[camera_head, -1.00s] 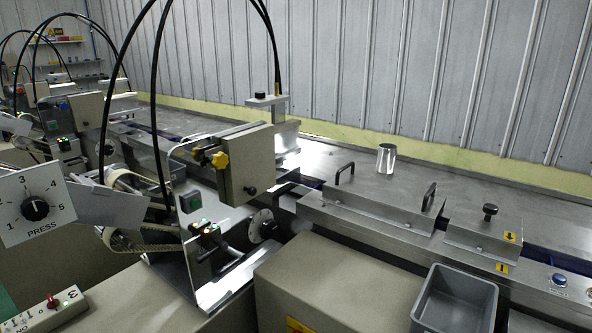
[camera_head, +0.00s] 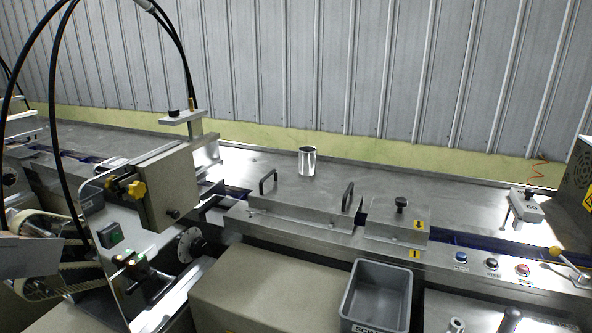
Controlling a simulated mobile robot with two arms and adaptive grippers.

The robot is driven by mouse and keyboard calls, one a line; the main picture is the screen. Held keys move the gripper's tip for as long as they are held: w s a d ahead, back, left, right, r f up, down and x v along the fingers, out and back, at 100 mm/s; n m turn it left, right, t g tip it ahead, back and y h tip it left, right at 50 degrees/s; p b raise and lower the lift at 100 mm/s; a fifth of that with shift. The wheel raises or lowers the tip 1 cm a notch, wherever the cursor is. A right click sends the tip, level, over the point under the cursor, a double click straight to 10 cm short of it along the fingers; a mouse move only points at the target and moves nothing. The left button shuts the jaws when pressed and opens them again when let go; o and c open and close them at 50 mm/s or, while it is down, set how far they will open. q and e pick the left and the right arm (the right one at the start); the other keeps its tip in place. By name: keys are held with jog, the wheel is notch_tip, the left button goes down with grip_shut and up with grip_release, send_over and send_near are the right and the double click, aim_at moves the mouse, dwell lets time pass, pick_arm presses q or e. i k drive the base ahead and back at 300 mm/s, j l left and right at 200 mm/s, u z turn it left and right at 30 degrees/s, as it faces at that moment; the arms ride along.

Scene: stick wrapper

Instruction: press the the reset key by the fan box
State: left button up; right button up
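A row of round push buttons sits on the front rail at the right: a blue one (camera_head: 461,257), a dark one (camera_head: 492,264) and a red one (camera_head: 523,270). Small labels lie below them, too small to read, so I cannot tell which is the reset key. A dark grey box (camera_head: 577,178) with a vented face and a yellow warning label is cut off by the right edge; it may be the fan box. Neither of my grippers is in view.
A grey scrap bin (camera_head: 352,300) hangs at the front. A yellow-tipped lever (camera_head: 557,252) stands right of the buttons. A grey handheld unit (camera_head: 525,206) rests on the steel top. A metal cup (camera_head: 307,161) and handled covers (camera_head: 305,201) stand further left.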

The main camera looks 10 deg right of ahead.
aim_at(461, 257)
jog(key=z, duration=1.45)
jog(key=u, duration=0.25)
jog(key=k+j, duration=0.05)
